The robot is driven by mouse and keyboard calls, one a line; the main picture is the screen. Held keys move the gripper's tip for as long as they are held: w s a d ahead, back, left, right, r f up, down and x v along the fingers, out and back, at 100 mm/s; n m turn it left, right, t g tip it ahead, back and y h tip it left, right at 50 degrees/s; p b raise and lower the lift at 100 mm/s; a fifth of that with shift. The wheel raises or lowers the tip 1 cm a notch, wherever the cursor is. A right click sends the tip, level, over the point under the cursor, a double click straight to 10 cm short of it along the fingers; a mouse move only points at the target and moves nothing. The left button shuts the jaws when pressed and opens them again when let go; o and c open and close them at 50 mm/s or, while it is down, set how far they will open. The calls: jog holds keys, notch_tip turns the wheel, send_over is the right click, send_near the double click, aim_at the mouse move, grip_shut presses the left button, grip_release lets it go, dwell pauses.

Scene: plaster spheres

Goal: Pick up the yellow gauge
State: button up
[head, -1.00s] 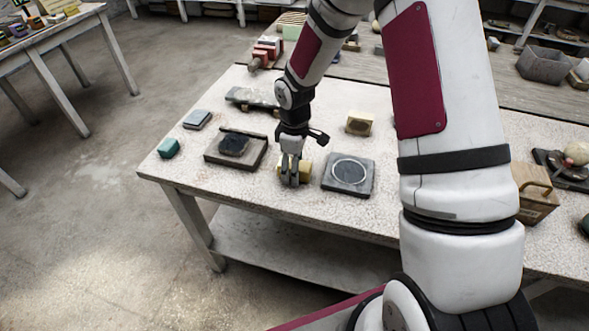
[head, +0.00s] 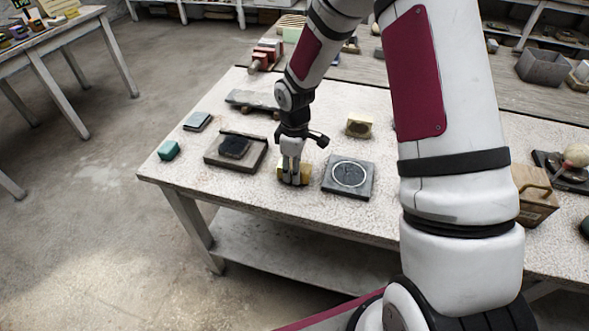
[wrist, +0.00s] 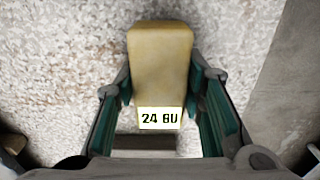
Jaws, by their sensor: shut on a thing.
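The yellow gauge (wrist: 160,62) is a rounded yellow block with a white label reading "24 BU" in the wrist view. In the head view the yellow gauge (head: 306,171) is partly hidden behind my gripper (head: 294,181), at the front of the speckled table. My gripper (wrist: 168,100) has its green-padded fingers on either side of the gauge's labelled end and is shut on it. The gauge is at or close to the table top; I cannot tell whether it touches.
A dark slab with a white ring (head: 348,177) lies just right of the gauge. Another yellowish block (head: 359,126) stands behind. The table's front edge is close.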

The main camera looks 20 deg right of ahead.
notch_tip(320, 180, up, 4)
jog(key=shift+s+r, duration=0.1)
jog(key=s+r, duration=0.1)
jog(key=s, duration=1.5)
jog(key=o, duration=0.7)
jog(key=shift+w, duration=0.1)
jog(key=c, duration=0.4)
jog(key=shift+r, duration=0.1)
jog(key=shift+c, duration=0.2)
